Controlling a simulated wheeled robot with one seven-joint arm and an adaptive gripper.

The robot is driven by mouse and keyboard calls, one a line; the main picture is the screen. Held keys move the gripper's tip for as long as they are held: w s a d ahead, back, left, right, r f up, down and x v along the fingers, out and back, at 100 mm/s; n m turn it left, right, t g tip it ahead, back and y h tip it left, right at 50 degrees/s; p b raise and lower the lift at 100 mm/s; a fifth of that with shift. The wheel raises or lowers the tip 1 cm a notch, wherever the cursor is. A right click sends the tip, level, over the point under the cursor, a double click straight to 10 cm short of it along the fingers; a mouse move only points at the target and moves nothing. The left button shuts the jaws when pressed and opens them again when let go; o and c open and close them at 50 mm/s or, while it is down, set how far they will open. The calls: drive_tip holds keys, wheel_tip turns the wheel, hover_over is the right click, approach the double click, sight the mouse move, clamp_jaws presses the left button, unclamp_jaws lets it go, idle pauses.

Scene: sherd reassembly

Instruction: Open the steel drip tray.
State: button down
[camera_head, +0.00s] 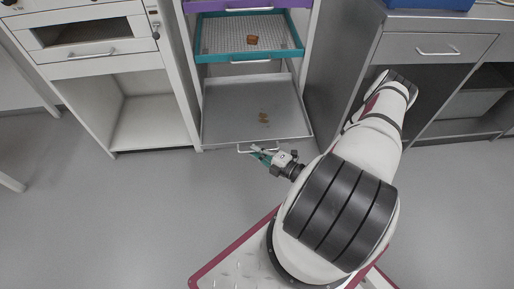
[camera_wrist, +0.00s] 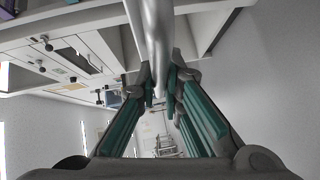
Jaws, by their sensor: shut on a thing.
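The steel drip tray (camera_head: 225,125) is the lowest tray in the rack in the head view. It is pulled well out toward me, and a few small brown pieces (camera_head: 263,117) lie on its floor. Its bar handle (camera_head: 243,151) runs along the front edge. My gripper (camera_head: 262,153) is at that handle, with its teal fingers around it. In the wrist view the metal handle bar (camera_wrist: 152,45) runs down between the fingers of my gripper (camera_wrist: 160,88), which are shut on it.
Above is a teal tray (camera_head: 220,58) with a brown sherd (camera_head: 252,40), partly out, and a purple tray (camera_head: 240,4) over it. A white cabinet (camera_head: 88,60) stands left and a grey drawer bench (camera_head: 435,47) right. The floor (camera_head: 130,210) at the front left is clear.

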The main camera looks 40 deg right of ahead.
drive_tip(key=c, duration=1.7)
unclamp_jaws()
drive_tip(key=v, duration=1.2)
